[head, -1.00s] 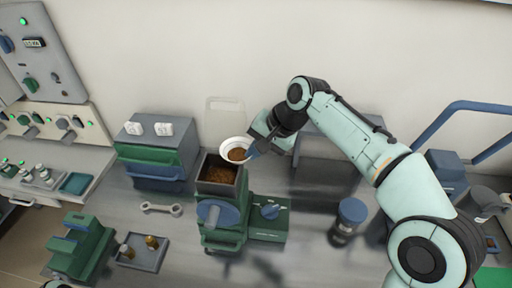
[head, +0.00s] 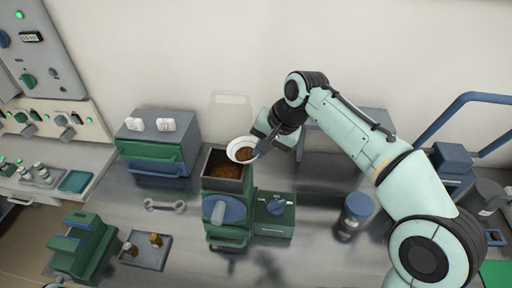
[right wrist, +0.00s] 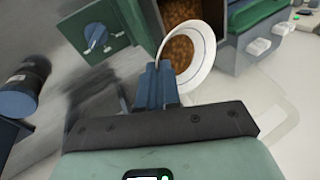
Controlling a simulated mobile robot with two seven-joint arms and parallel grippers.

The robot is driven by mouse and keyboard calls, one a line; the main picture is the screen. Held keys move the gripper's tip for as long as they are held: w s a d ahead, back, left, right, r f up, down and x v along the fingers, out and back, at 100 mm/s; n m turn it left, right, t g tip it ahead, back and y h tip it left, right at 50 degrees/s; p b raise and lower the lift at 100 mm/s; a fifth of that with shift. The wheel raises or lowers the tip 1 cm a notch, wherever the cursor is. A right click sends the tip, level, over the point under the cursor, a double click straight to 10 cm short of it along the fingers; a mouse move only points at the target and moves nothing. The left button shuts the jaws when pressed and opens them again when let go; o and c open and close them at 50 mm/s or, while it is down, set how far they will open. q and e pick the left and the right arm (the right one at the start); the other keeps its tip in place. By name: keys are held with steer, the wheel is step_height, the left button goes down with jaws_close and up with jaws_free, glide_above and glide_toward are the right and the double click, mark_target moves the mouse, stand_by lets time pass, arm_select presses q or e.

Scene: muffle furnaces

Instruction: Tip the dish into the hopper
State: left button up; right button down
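The white dish (head: 241,150) with brown granules is held at its rim by my right gripper (head: 259,147), above the back right edge of the hopper (head: 224,185). The dish is tilted toward the hopper and granules still show inside it. In the right wrist view, the blue fingers of my right gripper (right wrist: 158,84) are closed on the rim of the dish (right wrist: 204,62). The square grey hopper, on a green machine with a blue round part, holds brown granules; it is partly hidden by the dish in the right wrist view (right wrist: 222,12).
A grey cabinet with green and blue drawers (head: 158,150) stands left of the hopper. A wrench (head: 165,205) and a tray with small bottles (head: 147,252) lie front left. A blue-capped jar (head: 355,215) stands to the right. A clear panel (head: 230,108) stands behind.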

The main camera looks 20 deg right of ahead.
arm_select(q)
steer(key=shift+w+r+p, duration=0.4)
steer(key=shift+r+p, duration=0.1)
steer(key=shift+r, duration=0.15)
steer(key=shift+w+r+p, duration=0.4)
steer(key=shift+r+p, duration=0.1)
steer(key=shift+r, duration=0.15)
arm_select(e)
steer(key=shift+r+h, duration=0.45)
steer(key=shift+h, duration=0.25)
arm_select(q)
steer(key=shift+w+r+p, duration=0.9)
steer(key=shift+w+r, duration=0.05)
steer(key=shift+r, duration=0.25)
arm_select(e)
steer(key=shift+w+a+r+g+h, duration=0.15)
steer(key=shift+a+r+g+h, duration=0.25)
steer(key=shift+h, duration=0.4)
